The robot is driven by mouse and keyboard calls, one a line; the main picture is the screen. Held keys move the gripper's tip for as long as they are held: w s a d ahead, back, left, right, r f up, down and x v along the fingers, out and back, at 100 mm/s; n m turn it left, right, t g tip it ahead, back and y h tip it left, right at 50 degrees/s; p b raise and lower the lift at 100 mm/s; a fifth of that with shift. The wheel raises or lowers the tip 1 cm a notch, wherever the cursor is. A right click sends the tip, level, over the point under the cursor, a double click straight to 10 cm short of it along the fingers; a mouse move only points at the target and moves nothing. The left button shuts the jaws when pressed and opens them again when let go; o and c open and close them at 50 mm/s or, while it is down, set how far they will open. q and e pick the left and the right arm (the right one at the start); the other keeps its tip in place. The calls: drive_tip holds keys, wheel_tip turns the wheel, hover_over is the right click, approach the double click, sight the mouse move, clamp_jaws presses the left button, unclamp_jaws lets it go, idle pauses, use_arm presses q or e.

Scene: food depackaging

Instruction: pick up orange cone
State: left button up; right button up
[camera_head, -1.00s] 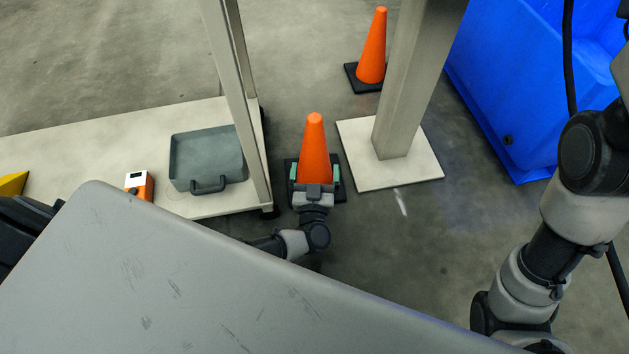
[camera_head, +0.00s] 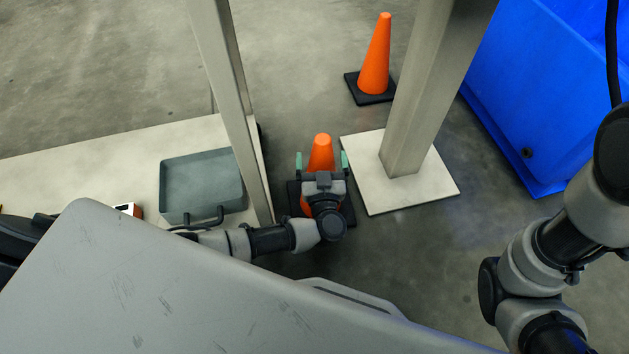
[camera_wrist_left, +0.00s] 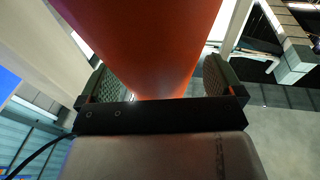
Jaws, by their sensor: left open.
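An orange cone (camera_head: 320,150) with a dark square base stands upright on the floor between the shelf post and the grey pillar. My left gripper (camera_head: 321,163) is open, with one green-padded finger on each side of the cone's upper part. The gripper and wrist hide the cone's lower part in the head view. In the left wrist view the cone (camera_wrist_left: 150,40) fills the middle between the two fingers (camera_wrist_left: 158,80). I cannot tell whether either finger touches it. A second orange cone (camera_head: 375,60) stands on its black base farther back. My right gripper is not in view.
A grey pillar (camera_head: 425,90) on a pale square plate (camera_head: 400,195) stands just right of the near cone. A post (camera_head: 225,80) and a low pale platform (camera_head: 100,160) with a grey tray (camera_head: 202,184) are left. A blue bin (camera_head: 540,90) is at right.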

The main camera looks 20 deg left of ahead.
use_arm(q)
drive_tip(key=shift+w+r, duration=0.1)
drive_tip(key=shift+w, duration=0.3)
drive_tip(key=shift+s, duration=0.1)
drive_tip(key=shift+c, duration=0.3)
drive_tip(key=c, duration=1.6)
